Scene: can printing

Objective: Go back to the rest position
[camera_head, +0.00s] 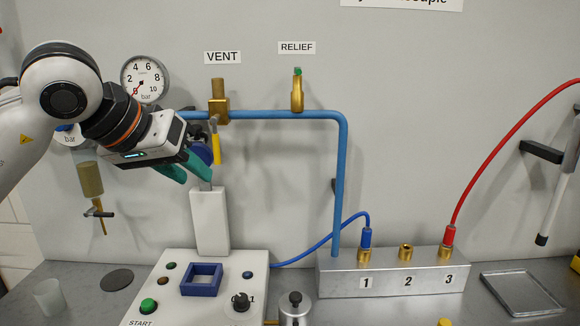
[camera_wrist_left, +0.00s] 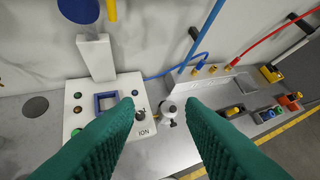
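My left gripper (camera_head: 192,176) has teal fingers and is raised in front of the wall, near the top of a white upright block (camera_head: 210,222). In the left wrist view its two fingers (camera_wrist_left: 160,108) stand wide apart with nothing between them. The gripper is open and empty. In the head view it partly hides a blue disc (camera_head: 202,152) and is close to the yellow handle (camera_head: 216,148) of the vent valve; I cannot tell whether they touch. My right gripper is in neither view.
Below are a white control panel (camera_head: 180,262) with a blue square frame (camera_head: 201,280), a silver pot (camera_head: 295,310) with a black knob, and a numbered metal block (camera_head: 390,272). A blue pipe (camera_head: 270,115) runs along the wall. A tray (camera_head: 520,293) lies at right.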

